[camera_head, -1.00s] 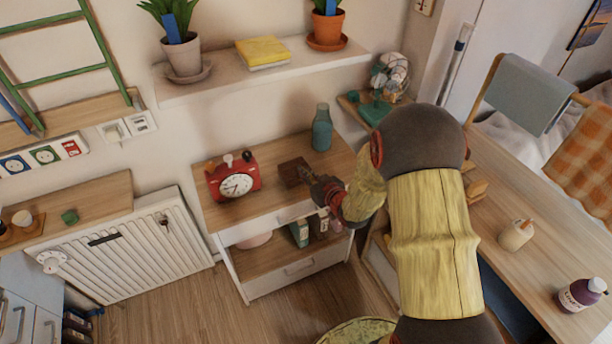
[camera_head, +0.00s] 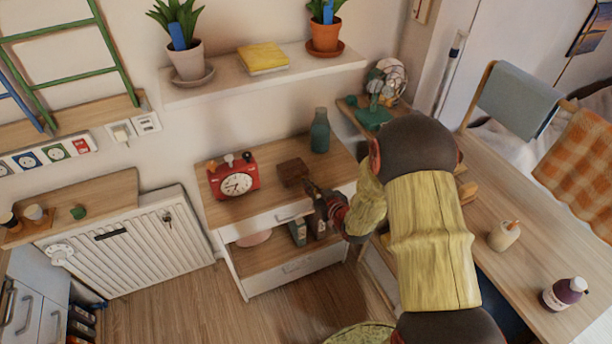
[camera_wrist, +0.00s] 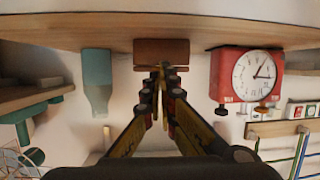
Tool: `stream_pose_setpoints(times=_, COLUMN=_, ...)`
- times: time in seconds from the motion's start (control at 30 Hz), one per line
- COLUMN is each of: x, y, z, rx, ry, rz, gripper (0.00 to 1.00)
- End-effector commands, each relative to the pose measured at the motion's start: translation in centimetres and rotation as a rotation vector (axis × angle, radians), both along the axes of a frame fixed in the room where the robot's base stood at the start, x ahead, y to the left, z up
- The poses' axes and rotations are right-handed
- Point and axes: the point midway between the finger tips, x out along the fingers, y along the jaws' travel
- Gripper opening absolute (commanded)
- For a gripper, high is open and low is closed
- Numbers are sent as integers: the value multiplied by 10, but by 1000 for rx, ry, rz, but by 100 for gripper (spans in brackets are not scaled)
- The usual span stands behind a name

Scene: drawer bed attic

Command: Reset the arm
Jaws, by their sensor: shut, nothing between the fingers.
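My gripper (camera_head: 318,194) is shut and empty, at the front edge of the small wooden-topped cabinet in the head view. In the wrist view, which looks upside down, its fingertips (camera_wrist: 161,70) meet in front of a small brown block (camera_wrist: 161,51). My arm reaches in from the lower right with a yellow sleeve-like section.
On the cabinet top (camera_head: 265,205), a red alarm clock (camera_head: 234,178) stands left of the block and a teal bottle (camera_head: 320,131) behind right. A wall shelf (camera_head: 225,88) with plants hangs above. A desk (camera_head: 480,275) with bottles lies to the right.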

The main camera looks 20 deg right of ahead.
Motion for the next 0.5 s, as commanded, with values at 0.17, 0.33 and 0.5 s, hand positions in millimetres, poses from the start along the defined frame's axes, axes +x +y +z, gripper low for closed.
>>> stream_pose_setpoints(times=0.17, x=-17, y=-3, z=-23, rx=1, ry=1, rz=-2, gripper=0)
stream_pose_setpoints(times=0.33, x=-25, y=-3, z=-34, rx=-1, ry=-2, rz=0, gripper=0)
stream_pose_setpoints(times=0.5, x=-27, y=-3, z=-36, rx=0, ry=-4, rz=1, gripper=0)
